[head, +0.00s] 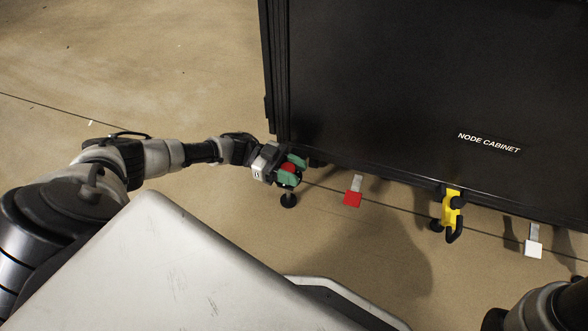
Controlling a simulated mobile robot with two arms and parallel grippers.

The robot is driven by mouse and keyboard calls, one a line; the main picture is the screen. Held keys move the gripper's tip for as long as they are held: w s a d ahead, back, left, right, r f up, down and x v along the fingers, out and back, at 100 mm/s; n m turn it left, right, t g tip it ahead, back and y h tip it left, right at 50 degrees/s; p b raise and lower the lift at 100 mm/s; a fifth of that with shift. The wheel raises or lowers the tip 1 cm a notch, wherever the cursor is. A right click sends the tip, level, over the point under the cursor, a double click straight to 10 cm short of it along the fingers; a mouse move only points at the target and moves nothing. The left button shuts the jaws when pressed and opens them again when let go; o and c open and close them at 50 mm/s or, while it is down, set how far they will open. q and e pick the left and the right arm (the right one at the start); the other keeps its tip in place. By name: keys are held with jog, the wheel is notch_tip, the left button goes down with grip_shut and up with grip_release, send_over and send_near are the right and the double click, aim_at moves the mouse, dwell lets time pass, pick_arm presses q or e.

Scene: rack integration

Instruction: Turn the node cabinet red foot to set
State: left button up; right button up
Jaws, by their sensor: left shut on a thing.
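The black node cabinet (400,90) stands at the upper right, with its name in white letters on the front. My left gripper (290,170) is at the cabinet's lower left front corner. Its green fingers are shut on the red foot (288,168), whose red part shows between them. A black round pad (288,200) shows below the fingers, on or just above the floor. The fingers hide much of the foot. A part of my right arm shows at the bottom right corner, but its gripper is out of view.
A red tag (353,198) and a white tag (533,248) hang on grey strips below the cabinet's front edge. A yellow bracket with a black hook (451,215) sits between them. The floor (150,60) left of the cabinet is clear.

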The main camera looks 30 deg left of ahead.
pick_arm(q)
jog(key=o, duration=0.9)
jog(key=shift+a, duration=0.35)
jog(key=shift+s+a+p, duration=0.2)
jog(key=shift+a+p, duration=0.2)
jog(key=shift+a, duration=1.25)
jog(key=shift+s+a+p, duration=0.25)
jog(key=shift+a+p, duration=0.2)
jog(key=shift+a, duration=1.25)
jog(key=shift+s+a+p, duration=0.2)
jog(key=shift+a+p, duration=0.2)
jog(key=shift+a, duration=1.25)
jog(key=shift+d, duration=0.1)
